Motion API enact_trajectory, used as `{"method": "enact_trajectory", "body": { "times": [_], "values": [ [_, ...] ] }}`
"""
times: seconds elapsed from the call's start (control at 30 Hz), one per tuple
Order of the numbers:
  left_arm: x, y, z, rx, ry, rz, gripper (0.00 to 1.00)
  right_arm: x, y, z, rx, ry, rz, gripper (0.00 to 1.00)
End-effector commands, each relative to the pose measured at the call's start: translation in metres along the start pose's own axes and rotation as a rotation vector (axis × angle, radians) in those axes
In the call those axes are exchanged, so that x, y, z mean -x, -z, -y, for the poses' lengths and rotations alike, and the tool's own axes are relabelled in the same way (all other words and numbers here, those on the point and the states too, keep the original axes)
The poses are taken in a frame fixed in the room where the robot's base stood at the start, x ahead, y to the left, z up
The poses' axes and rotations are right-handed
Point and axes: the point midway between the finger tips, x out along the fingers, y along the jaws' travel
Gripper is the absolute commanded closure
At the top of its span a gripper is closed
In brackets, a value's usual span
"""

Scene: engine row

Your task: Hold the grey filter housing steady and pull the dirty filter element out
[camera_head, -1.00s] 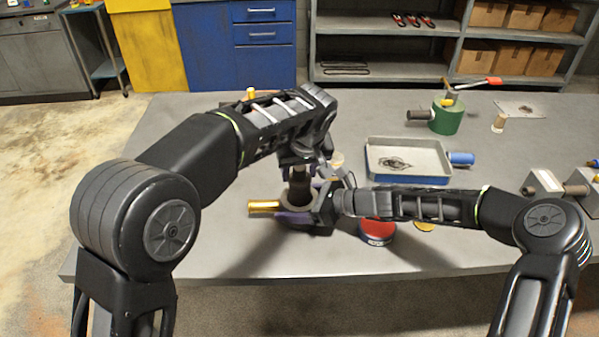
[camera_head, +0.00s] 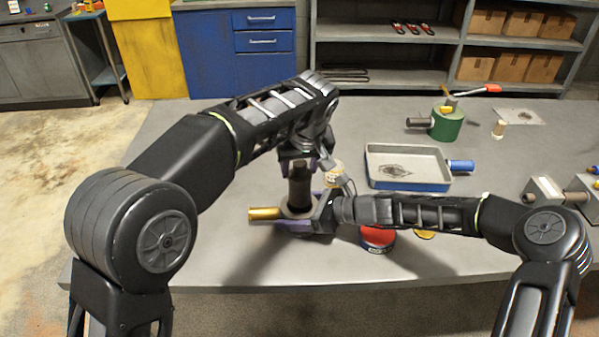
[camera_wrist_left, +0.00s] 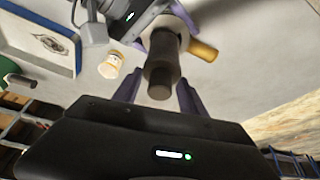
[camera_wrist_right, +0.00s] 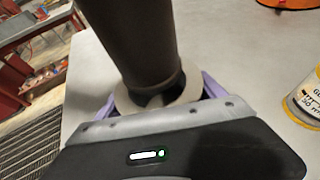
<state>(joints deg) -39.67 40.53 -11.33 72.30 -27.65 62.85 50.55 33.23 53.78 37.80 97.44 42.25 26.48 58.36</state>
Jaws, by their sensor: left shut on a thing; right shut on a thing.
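The grey filter housing (camera_head: 285,212) with its brass pipe (camera_head: 263,214) stands on the bench. My right gripper (camera_head: 308,222) is shut on it; the right wrist view shows purple fingers on either side of its pale rim (camera_wrist_right: 185,98). The dark filter element (camera_head: 299,190) stands upright, with a long part showing above the housing's mouth. It also shows in the left wrist view (camera_wrist_left: 162,70). My left gripper (camera_head: 302,161) is above the housing, shut on the element's upper part. The element's lower end is hidden, so I cannot tell whether it is clear of the housing.
A blue-sided tray (camera_head: 410,184) lies right of the arms, with a blue cylinder (camera_head: 460,166) beside it. A small labelled jar (camera_head: 334,178) is close behind the housing. A red-topped can (camera_head: 377,239) stands below my right forearm. The front left bench is clear.

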Motion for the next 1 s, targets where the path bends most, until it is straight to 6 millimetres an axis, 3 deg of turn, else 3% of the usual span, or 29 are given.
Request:
{"method": "enact_trajectory", "body": {
  "times": [0.53,0.9,0.93,1.0],
  "values": [
    [0.033,0.014,0.0,-0.001,-0.001,-0.001,1.0,0.0,0.001,0.0,-0.001,-0.001,0.0,0.94],
    [0.037,0.015,0.0,-0.001,0.001,0.0,1.0,0.0,0.001,0.0,-0.001,-0.001,0.0,0.94],
    [0.037,0.015,0.0,-0.001,0.001,0.0,1.0,0.0,0.001,0.0,-0.001,-0.001,0.0,0.2],
    [0.037,0.015,0.0,-0.001,0.001,0.0,1.0,0.0,0.0,0.0,-0.001,-0.001,0.0,0.15]
  ]
}}
